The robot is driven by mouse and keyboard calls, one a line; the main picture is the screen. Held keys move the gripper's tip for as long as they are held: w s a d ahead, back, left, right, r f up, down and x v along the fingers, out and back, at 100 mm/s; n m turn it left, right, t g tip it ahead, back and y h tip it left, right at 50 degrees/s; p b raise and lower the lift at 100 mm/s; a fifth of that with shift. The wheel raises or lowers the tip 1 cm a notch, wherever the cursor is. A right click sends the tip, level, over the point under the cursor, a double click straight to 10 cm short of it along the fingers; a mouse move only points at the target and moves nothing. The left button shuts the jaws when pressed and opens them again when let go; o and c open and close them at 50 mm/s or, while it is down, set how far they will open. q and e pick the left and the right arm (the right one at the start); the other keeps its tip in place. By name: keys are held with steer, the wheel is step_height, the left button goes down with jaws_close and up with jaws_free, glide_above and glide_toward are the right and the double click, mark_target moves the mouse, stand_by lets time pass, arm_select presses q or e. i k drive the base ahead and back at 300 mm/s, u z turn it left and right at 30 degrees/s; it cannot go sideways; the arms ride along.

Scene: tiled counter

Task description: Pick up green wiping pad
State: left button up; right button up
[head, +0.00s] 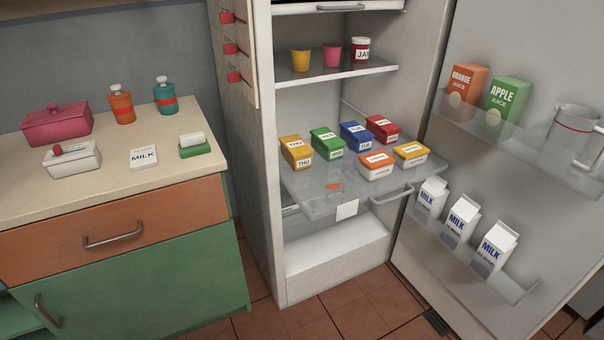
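The green wiping pad (195,150) lies flat near the right edge of the cream counter (60,195). A white roll-shaped piece (192,138) sits on top of the pad and covers part of it. Neither of my grippers shows in the head view.
A white MILK card (143,158), a white box (72,160), a pink lidded dish (57,125) and two bottles (122,105) stand on the counter. The open fridge (330,265) to the right has a pulled-out shelf (320,197) with several boxes. Its door (420,265) stands open.

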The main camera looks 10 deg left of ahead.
mark_target(194, 145)
steer(key=k, duration=0.45)
steer(key=u, duration=0.65)
steer(key=i, duration=0.45)
steer(key=u, duration=0.05)
